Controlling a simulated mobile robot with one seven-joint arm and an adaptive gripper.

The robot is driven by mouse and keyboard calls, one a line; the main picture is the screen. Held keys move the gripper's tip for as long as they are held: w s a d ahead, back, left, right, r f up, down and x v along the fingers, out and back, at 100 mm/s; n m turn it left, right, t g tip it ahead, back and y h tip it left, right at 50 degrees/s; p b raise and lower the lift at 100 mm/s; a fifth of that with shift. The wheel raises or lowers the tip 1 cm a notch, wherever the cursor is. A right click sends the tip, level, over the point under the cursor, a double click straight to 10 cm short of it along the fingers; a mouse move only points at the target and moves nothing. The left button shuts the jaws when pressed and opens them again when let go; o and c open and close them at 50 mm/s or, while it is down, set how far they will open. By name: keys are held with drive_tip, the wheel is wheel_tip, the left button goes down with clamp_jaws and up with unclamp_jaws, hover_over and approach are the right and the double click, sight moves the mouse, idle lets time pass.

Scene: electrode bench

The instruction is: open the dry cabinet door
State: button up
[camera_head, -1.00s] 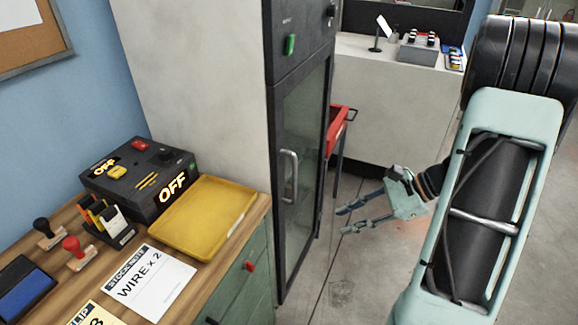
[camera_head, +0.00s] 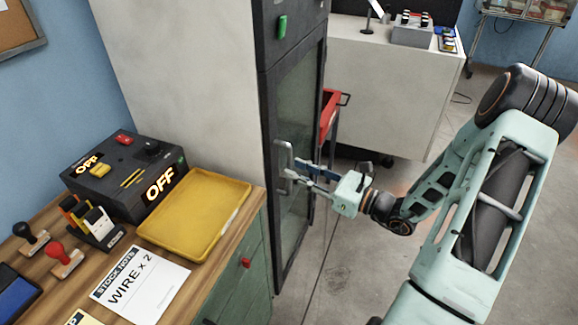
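The dry cabinet (camera_head: 180,65) is a tall pale cabinet with a dark front frame. Its door (camera_head: 300,105) has a dark glass pane and looks shut. The upright grey door handle (camera_head: 283,158) is on the door's near-left side. My gripper (camera_head: 292,169) reaches in from the right, with its fingertips at the handle and overlapping it in the picture. The two fingers show apart with a gap between them. Whether they touch the handle is hard to tell.
A wooden bench at the left holds a yellow tray (camera_head: 195,218), a black control box (camera_head: 125,175) reading OFF, stamps and a stock note (camera_head: 140,285). A red cart (camera_head: 329,112) stands behind the door. Open floor (camera_head: 345,285) lies in front of the cabinet.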

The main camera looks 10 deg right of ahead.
drive_tip(key=shift+x, duration=1.7)
clamp_jaws()
